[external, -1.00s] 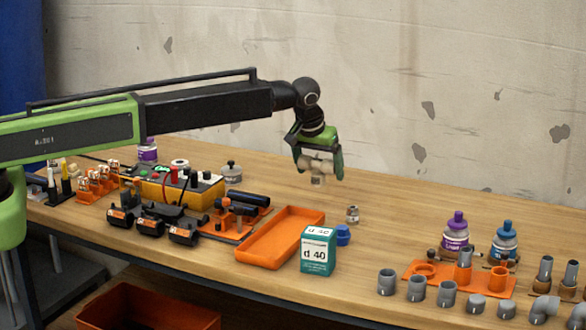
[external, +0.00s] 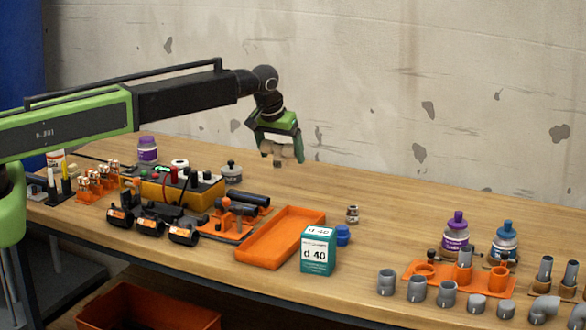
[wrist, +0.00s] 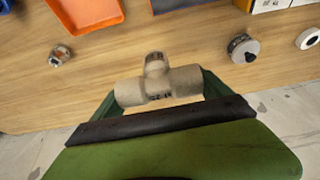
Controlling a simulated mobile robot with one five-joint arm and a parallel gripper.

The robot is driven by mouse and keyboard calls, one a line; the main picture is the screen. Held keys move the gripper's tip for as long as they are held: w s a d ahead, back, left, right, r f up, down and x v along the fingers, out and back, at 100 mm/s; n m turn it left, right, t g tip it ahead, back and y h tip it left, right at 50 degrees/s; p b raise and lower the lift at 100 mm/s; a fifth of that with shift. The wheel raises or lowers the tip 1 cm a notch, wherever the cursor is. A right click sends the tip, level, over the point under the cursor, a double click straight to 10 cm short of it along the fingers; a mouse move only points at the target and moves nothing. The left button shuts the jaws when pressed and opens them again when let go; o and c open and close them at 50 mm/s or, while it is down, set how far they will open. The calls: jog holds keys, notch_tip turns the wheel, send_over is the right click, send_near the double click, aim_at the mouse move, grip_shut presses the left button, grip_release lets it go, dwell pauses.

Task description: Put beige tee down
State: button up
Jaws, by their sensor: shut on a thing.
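My gripper (external: 276,145) is shut on the beige tee (external: 278,156) and holds it in the air above the back part of the bench. In the wrist view the beige tee (wrist: 158,85) lies crosswise between the green fingers, with its short branch pointing away from the gripper. Dark markings show on its body. The fingers partly cover the tee in the external view.
An empty orange tray (external: 281,238) lies on the bench (external: 385,200), with a teal "d 40" box (external: 318,250) at its right. A small metallic fitting (external: 352,214) stands behind the box. Grey pipe fittings and bottles stand at the right. Bare wood lies below the gripper.

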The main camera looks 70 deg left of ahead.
jog(key=a+f+b, duration=0.2)
jog(key=a, duration=0.2)
jog(key=a+f+b, duration=0.2)
jog(key=a, duration=0.1)
jog(key=w+a+f+b, duration=0.1)
jog(key=a+f+b, duration=0.2)
jog(key=a, duration=0.1)
jog(key=shift+w+a, duration=0.1)
jog(key=shift+a, duration=0.25)
notch_tip(320, 180, down, 4)
jog(key=b, duration=0.4)
jog(key=shift+f, duration=0.25)
jog(key=shift+r, duration=0.25)
jog(key=shift+f, duration=0.25)
jog(key=o, duration=1.1)
jog(key=shift+r, duration=0.1)
jog(key=shift+o, duration=0.2)
